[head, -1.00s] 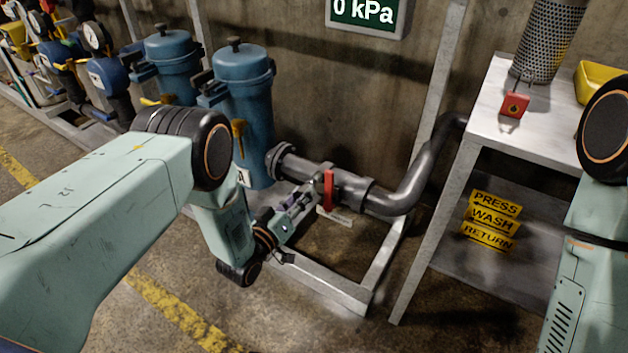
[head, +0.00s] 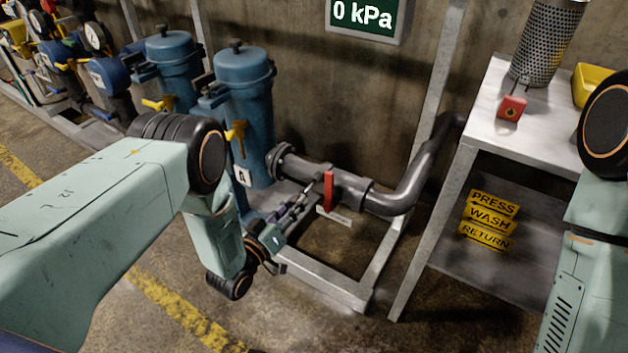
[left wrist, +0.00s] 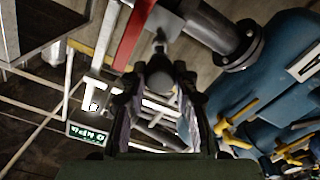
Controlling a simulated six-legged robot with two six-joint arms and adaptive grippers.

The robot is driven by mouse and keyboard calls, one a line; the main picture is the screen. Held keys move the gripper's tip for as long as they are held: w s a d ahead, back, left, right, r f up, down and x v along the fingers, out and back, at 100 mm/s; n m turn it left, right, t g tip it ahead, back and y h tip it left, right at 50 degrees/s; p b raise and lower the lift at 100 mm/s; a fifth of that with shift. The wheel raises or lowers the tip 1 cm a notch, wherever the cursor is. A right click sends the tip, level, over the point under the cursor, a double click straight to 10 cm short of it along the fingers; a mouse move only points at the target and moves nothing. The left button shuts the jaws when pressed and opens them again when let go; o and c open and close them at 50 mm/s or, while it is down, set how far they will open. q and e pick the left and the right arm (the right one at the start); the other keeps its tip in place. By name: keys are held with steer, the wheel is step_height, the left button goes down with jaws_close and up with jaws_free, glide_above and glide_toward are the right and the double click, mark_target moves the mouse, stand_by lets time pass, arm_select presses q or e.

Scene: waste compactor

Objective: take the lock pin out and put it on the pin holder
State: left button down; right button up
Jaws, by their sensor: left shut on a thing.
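My left gripper (head: 296,207) is at the grey pipe, low and left of the red valve handle (head: 329,191). In the left wrist view its two fingers (left wrist: 160,88) are shut on a grey, round-ended piece (left wrist: 160,72), which looks like the lock pin. The pin lies between the fingertips, just beside the red handle (left wrist: 132,36). I cannot tell whether its far end is still in the valve. I cannot make out which thing is the pin holder. My right gripper is not in view; only part of my right arm shows.
Blue filter housings (head: 243,110) stand left of the pipe (head: 352,191). A metal frame (head: 325,282) runs below it. The table (head: 484,126) at the right bears a red block (head: 511,108), a mesh cylinder (head: 545,42) and a yellow tray (head: 592,82). The floor in front is clear.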

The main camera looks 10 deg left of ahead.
arm_select(q)
steer(key=shift+p+v, duration=0.85)
steer(key=shift+v, duration=1.05)
steer(key=shift+a, duration=0.1)
